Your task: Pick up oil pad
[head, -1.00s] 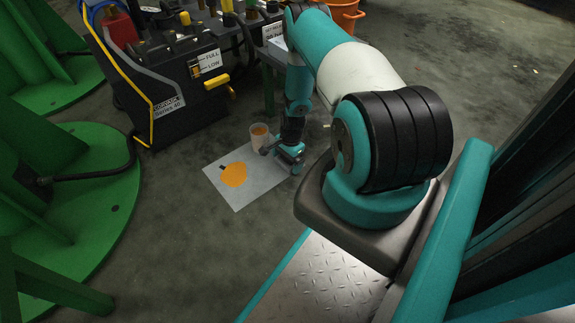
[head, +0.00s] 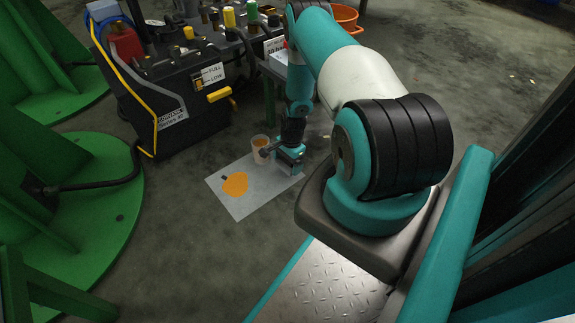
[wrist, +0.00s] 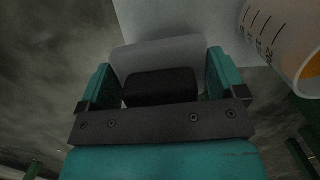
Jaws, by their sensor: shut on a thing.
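The oil pad (head: 260,194) is a pale grey sheet with an orange stain, on the floor in the head view. My gripper (head: 272,154) is low at the pad's upper right part, beside the cup. In the wrist view, my gripper (wrist: 160,88) has its teal fingers on both sides of a dark block, with a lighter grey piece beyond it. The pale pad (wrist: 180,20) lies behind this.
A translucent cup (head: 260,146) with orange liquid stands right beside my gripper; its marked wall (wrist: 272,38) fills the wrist view's upper right. A black machine (head: 180,105) stands behind. Green round bases (head: 100,190) are at left. Floor in front of the pad is clear.

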